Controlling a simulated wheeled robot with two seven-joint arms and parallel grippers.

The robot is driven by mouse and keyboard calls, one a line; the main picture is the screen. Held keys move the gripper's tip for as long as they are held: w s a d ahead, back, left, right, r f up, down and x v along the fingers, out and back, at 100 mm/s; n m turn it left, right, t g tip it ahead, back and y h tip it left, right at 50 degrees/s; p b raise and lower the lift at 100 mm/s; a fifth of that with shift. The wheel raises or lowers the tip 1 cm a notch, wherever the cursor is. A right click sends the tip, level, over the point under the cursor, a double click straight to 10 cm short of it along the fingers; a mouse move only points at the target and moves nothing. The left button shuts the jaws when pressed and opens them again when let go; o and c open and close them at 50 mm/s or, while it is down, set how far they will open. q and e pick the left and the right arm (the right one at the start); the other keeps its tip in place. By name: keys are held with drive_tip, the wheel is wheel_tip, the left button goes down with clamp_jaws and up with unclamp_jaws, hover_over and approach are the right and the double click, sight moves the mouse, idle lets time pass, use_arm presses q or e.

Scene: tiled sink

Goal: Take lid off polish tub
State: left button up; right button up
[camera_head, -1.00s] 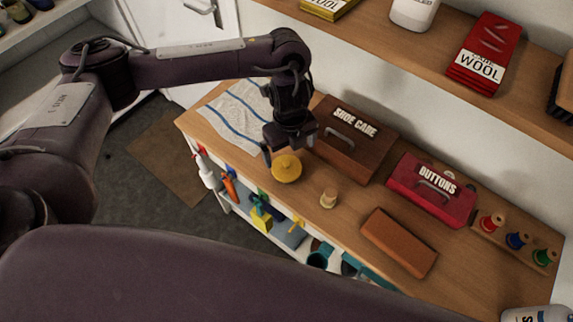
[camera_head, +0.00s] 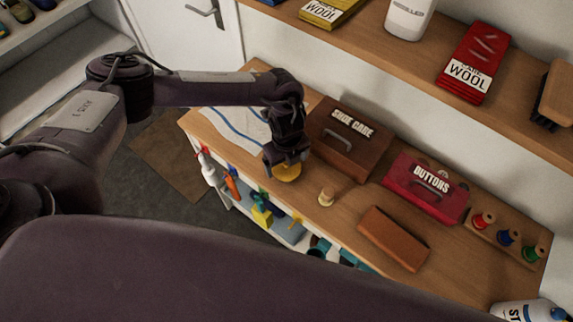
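The gripper hides the upper part of the tub. I cannot tell whether the fingers touch the lid or have closed on it. My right gripper is not in view.
Right of the tub stands a small wooden spool (camera_head: 326,197). Behind are a brown shoe care box (camera_head: 345,140) and a red buttons box (camera_head: 425,190). A brown block (camera_head: 393,238) lies in front. A striped cloth (camera_head: 235,125) lies left; a wall shelf (camera_head: 400,55) runs above.

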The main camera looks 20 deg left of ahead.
use_arm(q)
drive_tip(key=c, duration=0.8)
